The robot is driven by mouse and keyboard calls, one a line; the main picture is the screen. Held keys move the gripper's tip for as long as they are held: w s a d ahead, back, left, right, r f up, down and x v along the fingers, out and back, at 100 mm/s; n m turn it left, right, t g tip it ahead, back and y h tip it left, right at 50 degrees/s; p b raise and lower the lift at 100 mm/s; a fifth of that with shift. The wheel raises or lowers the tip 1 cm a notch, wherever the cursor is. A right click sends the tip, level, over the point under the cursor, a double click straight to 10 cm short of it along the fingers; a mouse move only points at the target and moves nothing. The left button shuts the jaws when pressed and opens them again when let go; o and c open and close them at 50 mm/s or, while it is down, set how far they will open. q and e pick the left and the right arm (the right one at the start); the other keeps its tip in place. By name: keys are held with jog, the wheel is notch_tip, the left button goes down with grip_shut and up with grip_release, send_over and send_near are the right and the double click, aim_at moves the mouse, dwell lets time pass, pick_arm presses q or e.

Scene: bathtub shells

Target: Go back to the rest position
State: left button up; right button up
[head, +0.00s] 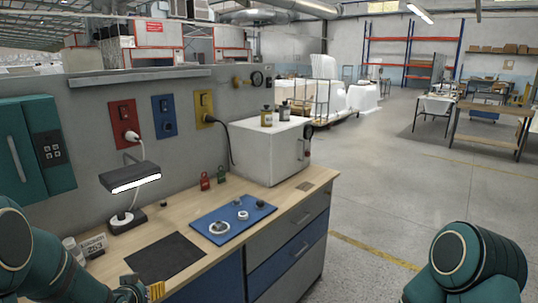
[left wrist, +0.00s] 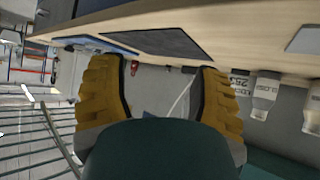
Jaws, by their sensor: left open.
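My left gripper (head: 148,290) shows at the bottom edge of the head view, by the front edge of the workbench (head: 200,272); only a yellow finger and part of the dark body are in frame there. In the left wrist view the left gripper (left wrist: 160,100) has its two yellow fingers wide apart, with nothing held between them. My right arm shows as a dark green link at the lower right of the head view; its gripper is out of frame.
The bench holds a lamp (head: 131,180), a black mat (head: 166,256), a blue mat (head: 233,216) with small parts, two padlocks and a white cabinet (head: 271,151). Small containers (head: 92,246) stand near my left arm. Open floor lies to the right.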

pick_arm(q)
jog(key=s+d+f+g+h+b, duration=0.4)
jog(key=s+d+f+g, duration=0.5)
jog(key=s+d+f, duration=1.3)
notch_tip(320, 180, down, 4)
jog(key=d+b, duration=0.1)
jog(key=b, duration=0.1)
jog(key=shift+s+m+h+b, duration=0.3)
jog(key=shift+s+h+b, duration=0.05)
jog(key=shift+h, duration=0.05)
pick_arm(e)
notch_tip(320, 180, down, 8)
jog(key=shift+s+a+r, duration=0.2)
jog(key=shift+s+r, duration=0.05)
jog(key=shift+s, duration=0.2)
pick_arm(q)
jog(key=shift+r, duration=0.1)
